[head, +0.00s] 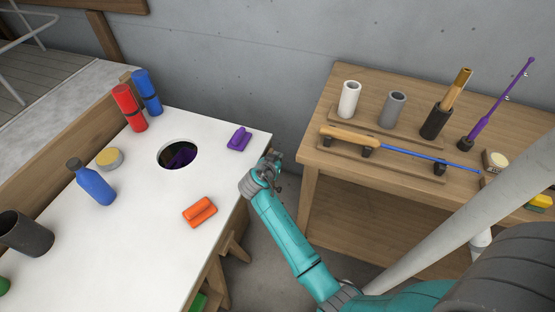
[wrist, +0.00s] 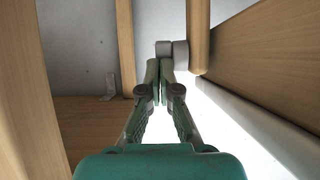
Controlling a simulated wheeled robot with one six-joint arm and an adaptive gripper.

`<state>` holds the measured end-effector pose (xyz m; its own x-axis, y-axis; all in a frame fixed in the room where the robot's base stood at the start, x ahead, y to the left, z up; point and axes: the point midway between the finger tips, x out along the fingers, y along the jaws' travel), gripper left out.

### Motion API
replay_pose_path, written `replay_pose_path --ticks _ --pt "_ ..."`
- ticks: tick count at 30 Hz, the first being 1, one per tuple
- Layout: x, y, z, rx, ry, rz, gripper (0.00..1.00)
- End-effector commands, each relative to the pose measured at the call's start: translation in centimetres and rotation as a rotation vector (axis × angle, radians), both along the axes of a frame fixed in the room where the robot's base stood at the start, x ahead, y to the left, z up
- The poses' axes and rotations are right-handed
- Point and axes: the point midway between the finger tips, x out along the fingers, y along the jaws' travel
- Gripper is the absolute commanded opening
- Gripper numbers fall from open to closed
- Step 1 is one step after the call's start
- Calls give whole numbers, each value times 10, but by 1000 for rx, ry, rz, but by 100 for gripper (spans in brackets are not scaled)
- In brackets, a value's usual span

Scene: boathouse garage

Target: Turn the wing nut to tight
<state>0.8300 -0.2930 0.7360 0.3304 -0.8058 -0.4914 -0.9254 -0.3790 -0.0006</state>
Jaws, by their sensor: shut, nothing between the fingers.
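My gripper (head: 270,166) is at the right edge of the white-topped table (head: 150,235), in the gap between that table and the wooden bench. In the wrist view my gripper (wrist: 160,82) is shut, its fingers together and empty. Two small grey blocks (wrist: 181,55) show just beyond the fingertips, close to a wooden post; I cannot tell what they are or whether the fingers touch them. I cannot make out a wing nut for sure in either view.
The white table has a round hole (head: 178,155), a purple piece (head: 239,139), an orange piece (head: 200,212), and a blue bottle (head: 95,184). The wooden bench (head: 330,98) holds cylinders and rods. In the wrist view wooden posts (wrist: 126,50) flank my gripper closely.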

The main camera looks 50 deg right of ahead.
Motion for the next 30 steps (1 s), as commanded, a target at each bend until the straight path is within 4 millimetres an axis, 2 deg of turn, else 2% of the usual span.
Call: replay_pose_path --ticks 30 --pt "4 -11 9 334 136 -1 0"
